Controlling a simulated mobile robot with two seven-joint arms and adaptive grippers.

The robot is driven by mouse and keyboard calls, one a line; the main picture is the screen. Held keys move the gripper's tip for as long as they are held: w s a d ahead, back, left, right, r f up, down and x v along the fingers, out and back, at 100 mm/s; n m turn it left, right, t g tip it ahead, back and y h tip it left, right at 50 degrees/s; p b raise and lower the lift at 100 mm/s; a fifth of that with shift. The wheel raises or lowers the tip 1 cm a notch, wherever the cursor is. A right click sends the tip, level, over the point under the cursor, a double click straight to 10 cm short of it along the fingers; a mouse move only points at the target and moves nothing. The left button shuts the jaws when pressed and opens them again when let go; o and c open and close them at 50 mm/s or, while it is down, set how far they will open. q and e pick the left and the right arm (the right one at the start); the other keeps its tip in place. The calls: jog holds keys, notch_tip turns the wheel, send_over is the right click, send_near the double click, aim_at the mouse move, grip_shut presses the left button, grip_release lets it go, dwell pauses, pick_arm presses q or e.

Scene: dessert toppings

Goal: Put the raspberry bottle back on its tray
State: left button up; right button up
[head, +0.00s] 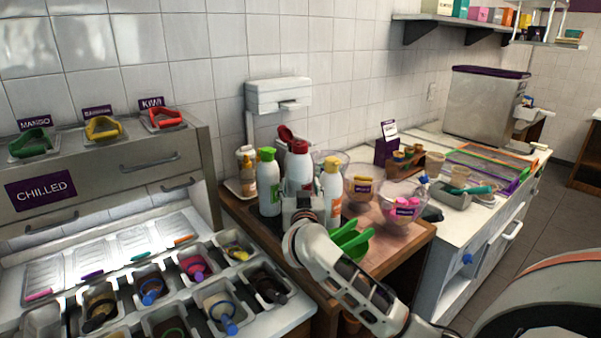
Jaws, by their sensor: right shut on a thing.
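The raspberry bottle appears to be the white one with a dark red cap (299,168), upright between two other bottles. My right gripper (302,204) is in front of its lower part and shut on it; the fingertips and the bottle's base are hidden. A dark tray (264,234) lies under the bottles at the left of the wooden counter. I cannot tell whether the red-capped bottle touches it. A green-capped bottle (269,186) stands close on the left and a yellow-capped bottle (331,190) close on the right. My left gripper is not in view.
Green scoops (350,240) lie beside my right wrist. A white dispenser (278,95) hangs behind. Topping tubs (195,265) fill the lower left.

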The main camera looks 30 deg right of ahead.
notch_tip(320, 180, down, 4)
jog(key=shift+r+b, duration=0.15)
jog(key=shift+b, duration=0.25)
jog(key=shift+f, duration=0.85)
notch_tip(320, 180, down, 3)
jog(key=shift+f+b, duration=0.2)
jog(key=shift+b, duration=0.45)
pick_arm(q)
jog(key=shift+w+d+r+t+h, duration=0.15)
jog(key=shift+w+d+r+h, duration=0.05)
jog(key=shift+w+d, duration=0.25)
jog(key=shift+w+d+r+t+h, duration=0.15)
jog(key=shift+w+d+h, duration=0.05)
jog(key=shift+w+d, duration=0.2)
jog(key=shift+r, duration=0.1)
pick_arm(e)
jog(key=o, duration=1.1)
jog(key=shift+f, duration=0.3)
jog(key=shift+c, duration=0.2)
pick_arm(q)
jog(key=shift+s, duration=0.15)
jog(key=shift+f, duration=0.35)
pick_arm(e)
jog(key=shift+r, duration=0.1)
